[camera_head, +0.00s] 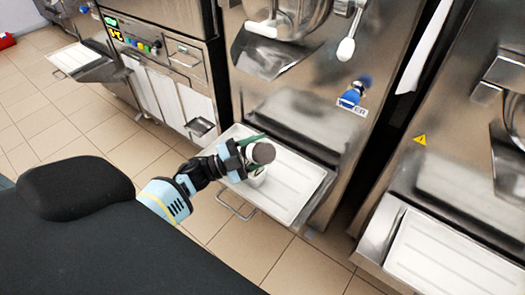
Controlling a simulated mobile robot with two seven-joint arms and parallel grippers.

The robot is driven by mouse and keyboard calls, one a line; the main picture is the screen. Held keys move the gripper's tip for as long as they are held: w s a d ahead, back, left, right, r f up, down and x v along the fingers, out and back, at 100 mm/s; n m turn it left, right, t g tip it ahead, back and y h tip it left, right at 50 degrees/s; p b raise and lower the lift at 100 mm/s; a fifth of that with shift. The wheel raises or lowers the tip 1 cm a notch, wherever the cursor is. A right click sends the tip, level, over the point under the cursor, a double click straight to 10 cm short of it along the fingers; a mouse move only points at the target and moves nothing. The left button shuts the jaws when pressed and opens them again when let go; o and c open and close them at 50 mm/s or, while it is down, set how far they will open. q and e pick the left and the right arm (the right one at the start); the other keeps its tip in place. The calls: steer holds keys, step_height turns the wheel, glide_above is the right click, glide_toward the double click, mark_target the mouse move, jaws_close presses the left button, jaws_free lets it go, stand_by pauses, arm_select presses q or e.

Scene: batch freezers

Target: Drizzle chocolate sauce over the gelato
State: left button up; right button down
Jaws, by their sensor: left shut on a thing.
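My left gripper (245,156) reaches in from the lower left and is shut on a bottle (263,153) with a round dark brown top. The bottle's pale lower part shows under the gripper. I hold it over the left part of a white tray (300,188) in front of the middle freezer. I cannot tell whether the bottle touches the tray. No gelato can be made out in this view. My right gripper is not in view.
The steel middle freezer (375,125) stands behind the tray, with a white-knobbed lever (345,50) above. Another freezer with a white tray (450,262) is at right. A control panel (135,42) is at upper left. Tiled floor (250,255) is open below.

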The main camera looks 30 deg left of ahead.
arm_select(q)
steer(key=shift+w+a+b, duration=0.1)
steer(key=shift+a+b, duration=0.3)
steer(key=shift+a, duration=1)
steer(key=shift+m+g, duration=0.4)
steer(key=shift+m, duration=0.7)
steer(key=m, duration=0.2)
steer(key=shift+m+g, duration=0.3)
steer(key=shift+g, duration=0.1)
steer(key=shift+r, duration=0.15)
steer(key=shift+r+m+g+p, duration=0.35)
steer(key=shift+r+m, duration=0.25)
steer(key=shift+m, duration=0.4)
steer(key=shift+r+m+g+y+p, duration=0.5)
steer(key=shift+r+m+p, duration=0.1)
steer(key=shift+m, duration=0.6)
